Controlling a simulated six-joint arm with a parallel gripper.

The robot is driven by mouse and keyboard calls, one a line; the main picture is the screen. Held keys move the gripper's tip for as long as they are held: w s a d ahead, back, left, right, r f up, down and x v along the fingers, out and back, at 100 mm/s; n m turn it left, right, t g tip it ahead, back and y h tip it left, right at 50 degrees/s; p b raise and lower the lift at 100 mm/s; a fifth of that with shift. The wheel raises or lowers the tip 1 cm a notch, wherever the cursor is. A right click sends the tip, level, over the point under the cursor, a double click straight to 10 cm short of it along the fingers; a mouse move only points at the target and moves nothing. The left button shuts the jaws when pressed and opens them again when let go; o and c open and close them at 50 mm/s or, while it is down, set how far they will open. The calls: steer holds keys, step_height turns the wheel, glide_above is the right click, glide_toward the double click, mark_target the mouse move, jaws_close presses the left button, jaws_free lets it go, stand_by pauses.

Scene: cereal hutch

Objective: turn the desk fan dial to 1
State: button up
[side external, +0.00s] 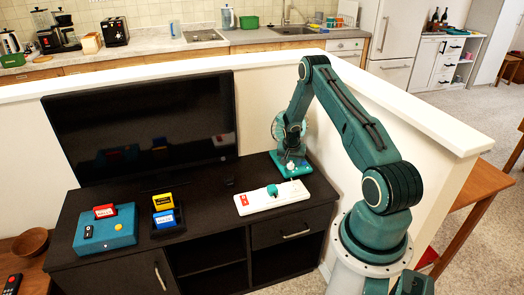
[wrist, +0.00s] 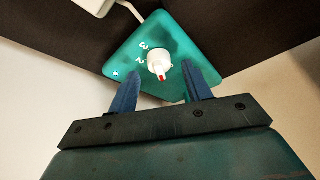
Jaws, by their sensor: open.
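The desk fan stands on the right end of the black cabinet, with a teal base (side external: 296,168) and a round cage (side external: 279,127) partly behind my arm. In the wrist view its base (wrist: 180,45) carries a white dial (wrist: 158,60) with a red mark pointing towards the bottom of the picture, away from the visible 2 and 3. No 1 can be made out. My gripper (wrist: 160,68) is open, with one blue finger on each side of the dial and gaps visible between. In the side view my gripper (side external: 291,153) is just above the base.
A white power strip (side external: 255,203) with a green plug lies in front of the fan. A television (side external: 140,125) stands behind, and a white half-wall (side external: 340,130) is close on the right. A teal box (side external: 105,235) and blue and yellow blocks (side external: 164,210) are further left.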

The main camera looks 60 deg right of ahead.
steer(key=shift+x, duration=0.8)
steer(key=shift+c, duration=0.4)
steer(key=c, duration=0.9)
steer(key=shift+m, duration=0.3)
steer(key=shift+w+m+g, duration=0.1)
steer(key=shift+m+g, duration=0.45)
steer(key=shift+m, duration=0.75)
steer(key=shift+w+m+g, duration=0.1)
steer(key=shift+m+g, duration=0.45)
steer(key=shift+m, duration=0.75)
steer(key=o, duration=1)
